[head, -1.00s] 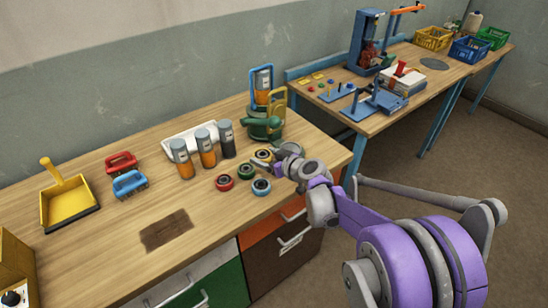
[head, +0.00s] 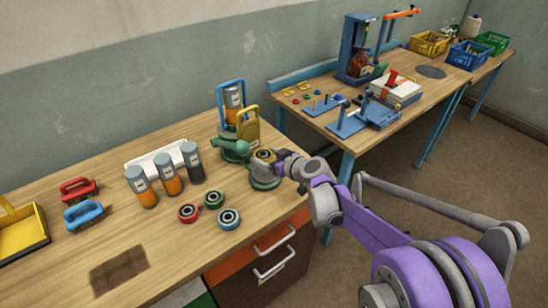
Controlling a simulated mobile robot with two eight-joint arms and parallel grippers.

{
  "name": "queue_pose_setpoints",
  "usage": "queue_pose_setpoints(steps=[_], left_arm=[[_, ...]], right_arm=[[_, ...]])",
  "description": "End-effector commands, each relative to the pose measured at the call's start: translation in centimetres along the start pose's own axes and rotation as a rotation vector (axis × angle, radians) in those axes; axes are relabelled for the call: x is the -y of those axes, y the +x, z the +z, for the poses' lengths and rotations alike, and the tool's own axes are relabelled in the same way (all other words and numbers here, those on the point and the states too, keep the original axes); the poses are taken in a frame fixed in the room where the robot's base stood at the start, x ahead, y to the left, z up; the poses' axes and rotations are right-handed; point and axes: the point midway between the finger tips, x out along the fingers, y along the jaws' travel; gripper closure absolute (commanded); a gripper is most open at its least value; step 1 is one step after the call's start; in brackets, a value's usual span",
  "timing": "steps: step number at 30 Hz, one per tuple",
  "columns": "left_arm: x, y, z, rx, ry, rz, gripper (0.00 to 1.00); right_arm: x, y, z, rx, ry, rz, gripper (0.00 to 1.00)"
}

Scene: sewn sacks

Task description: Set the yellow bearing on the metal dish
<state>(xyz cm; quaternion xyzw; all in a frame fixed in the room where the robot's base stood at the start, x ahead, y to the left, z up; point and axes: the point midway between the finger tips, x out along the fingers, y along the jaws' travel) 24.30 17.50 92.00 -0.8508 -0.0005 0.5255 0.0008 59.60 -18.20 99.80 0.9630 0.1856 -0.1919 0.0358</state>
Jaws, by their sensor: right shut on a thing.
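The yellow bearing (head: 265,156) is between the fingers of my right gripper (head: 270,159), which is shut on it. It is over a round grey-green dish (head: 265,184) at the right end of the near bench, beside the green vise. I take this to be the metal dish. The gripper and bearing hide part of the dish, and I cannot tell whether the bearing touches it. My left gripper is not in view.
Red (head: 188,213), green (head: 214,199) and blue (head: 229,218) bearings lie left of the dish. The green vise (head: 235,148) stands close behind. Several grey-capped bottles (head: 168,172) stand farther left. A flat grey disc (head: 430,72) lies on the far table.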

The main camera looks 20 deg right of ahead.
Motion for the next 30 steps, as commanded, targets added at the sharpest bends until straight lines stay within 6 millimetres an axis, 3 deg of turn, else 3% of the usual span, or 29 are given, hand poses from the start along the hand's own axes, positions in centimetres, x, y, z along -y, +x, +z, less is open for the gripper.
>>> queue_pose_setpoints(steps=[10,24,30], left_arm=[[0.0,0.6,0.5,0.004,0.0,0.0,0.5],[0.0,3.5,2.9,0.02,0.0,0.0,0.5],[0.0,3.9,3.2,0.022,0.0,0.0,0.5]], right_arm=[[0.5,0.5,0.5,0.0,-0.002,-0.008,1.0],[0.5,2.2,4.7,0.001,-0.003,-0.008,1.0],[0.4,2.5,5.3,-0.001,-0.002,-0.008,1.0]])
